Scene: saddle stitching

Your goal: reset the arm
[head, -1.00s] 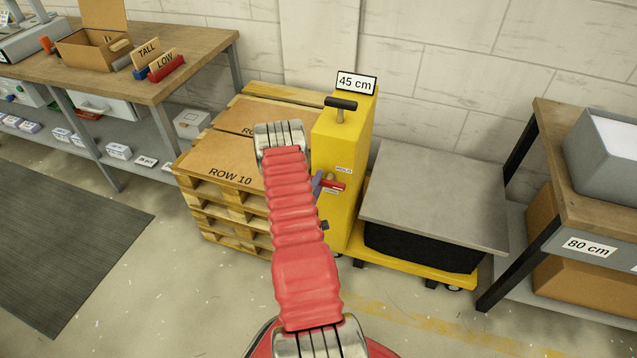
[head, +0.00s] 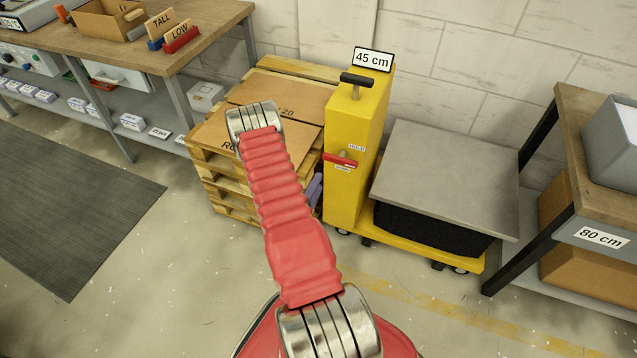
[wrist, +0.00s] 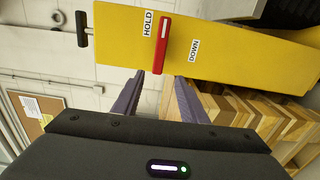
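My gripper (wrist: 159,92) shows in the wrist view with its two purple fingers apart and nothing between them. Beyond the fingers is the yellow lift column with a red lever (wrist: 162,45) between the labels HOLD and DOWN; the fingertips look apart from the lever. In the head view my red-sleeved arm reaches up over the pallet stack, and only a bit of a purple finger (head: 315,190) shows beside it. The yellow column (head: 352,120) stands right of the arm, with its red lever (head: 340,159) roughly level.
A pallet stack (head: 230,196) with brown sheets stands left of the column. The grey lift platform (head: 450,180) is at right, beside a shelf marked 80 cm (head: 601,237). A workbench (head: 200,40) is at upper left. Floor with a dark mat (head: 70,220) lies open at left.

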